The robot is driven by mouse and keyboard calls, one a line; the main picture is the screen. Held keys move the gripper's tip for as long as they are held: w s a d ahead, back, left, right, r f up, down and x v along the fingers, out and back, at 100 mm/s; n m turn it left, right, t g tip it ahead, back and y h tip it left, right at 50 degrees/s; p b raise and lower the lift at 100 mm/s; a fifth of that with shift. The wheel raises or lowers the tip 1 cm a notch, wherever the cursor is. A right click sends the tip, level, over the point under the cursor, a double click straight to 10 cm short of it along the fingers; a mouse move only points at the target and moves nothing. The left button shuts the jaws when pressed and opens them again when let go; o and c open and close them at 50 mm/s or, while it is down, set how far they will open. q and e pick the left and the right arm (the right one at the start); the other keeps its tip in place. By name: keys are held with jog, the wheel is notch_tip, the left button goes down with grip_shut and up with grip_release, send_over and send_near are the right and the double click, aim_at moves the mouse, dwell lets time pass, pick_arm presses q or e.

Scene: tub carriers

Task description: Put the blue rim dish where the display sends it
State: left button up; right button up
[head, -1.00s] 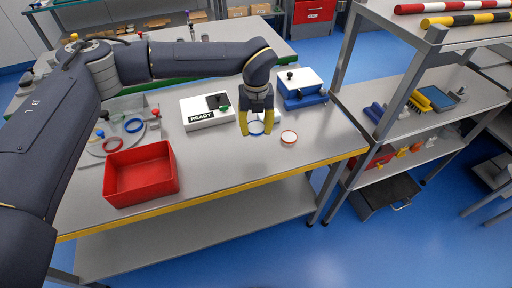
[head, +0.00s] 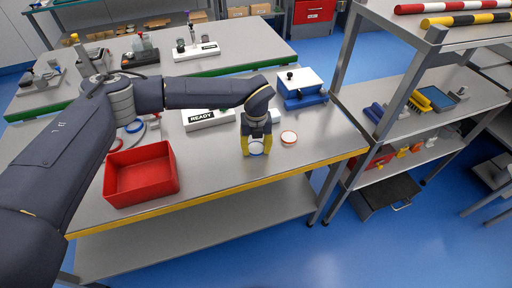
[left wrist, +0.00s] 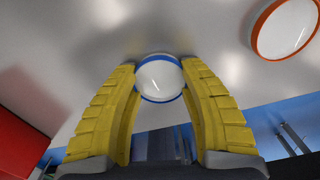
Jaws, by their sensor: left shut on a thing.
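The blue rim dish (head: 256,147) is white inside with a blue edge. My left gripper (head: 257,152) is shut on it, with one yellow finger at each side. In the left wrist view the dish (left wrist: 160,79) sits between the two fingertips. I cannot tell how far it is above the table. The white display box (head: 207,119) shows the word READY; its upper part is partly covered by my left arm. My right gripper is not in view.
An orange rim dish (head: 289,137) lies just right of my gripper. A red bin (head: 120,190) stands at the left front of the grey table (head: 215,160). A blue and white device (head: 301,98) stands behind, and a shelf rack (head: 353,140) is at the right.

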aim_at(256, 148)
pick_arm(q)
jog(key=shift+f, duration=0.2)
jog(key=o, duration=1.1)
jog(key=shift+r, duration=0.15)
notch_tip(256, 148, up, 12)
jog(key=shift+r, duration=0.1)
